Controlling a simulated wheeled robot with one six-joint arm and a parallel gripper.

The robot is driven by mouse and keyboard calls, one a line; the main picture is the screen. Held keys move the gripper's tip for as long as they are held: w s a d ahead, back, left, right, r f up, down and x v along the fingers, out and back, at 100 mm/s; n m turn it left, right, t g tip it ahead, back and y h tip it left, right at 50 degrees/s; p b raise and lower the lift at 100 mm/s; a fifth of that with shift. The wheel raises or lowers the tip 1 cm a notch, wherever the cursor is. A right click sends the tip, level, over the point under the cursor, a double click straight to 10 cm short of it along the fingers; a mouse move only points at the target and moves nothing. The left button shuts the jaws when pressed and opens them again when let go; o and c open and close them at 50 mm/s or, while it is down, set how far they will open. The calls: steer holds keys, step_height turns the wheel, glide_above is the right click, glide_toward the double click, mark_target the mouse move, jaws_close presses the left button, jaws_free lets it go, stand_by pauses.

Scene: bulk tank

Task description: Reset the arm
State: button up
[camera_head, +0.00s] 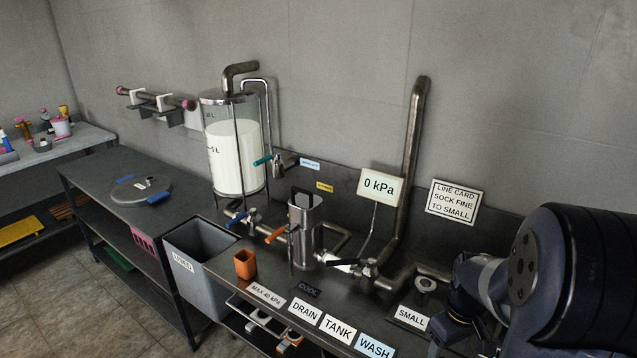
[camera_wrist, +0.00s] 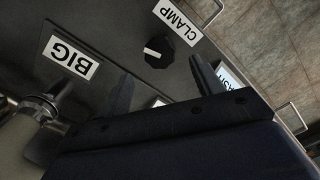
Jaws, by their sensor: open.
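My gripper (camera_wrist: 160,70) shows in the wrist view with its two dark fingers spread apart. Nothing is between the fingers. Past them is the dark bench panel with a black knob (camera_wrist: 159,51), a CLAMP label (camera_wrist: 178,21) and a BIG label (camera_wrist: 71,57). I cannot tell how far the fingertips are from the panel. In the head view my arm fills the lower right corner, over the right end of the bench, and my fingers cannot be made out there.
A glass tank (camera_head: 233,160) of white liquid stands behind the steel housing (camera_head: 304,230) and pipework. A tall pipe (camera_head: 412,165) rises near my arm. A 0 kPa sign (camera_head: 380,187) stands mid-bench. A grey bin (camera_head: 196,268), orange cup (camera_head: 245,264) and round lid (camera_head: 141,190) are left.

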steer(key=shift+r, duration=1.2)
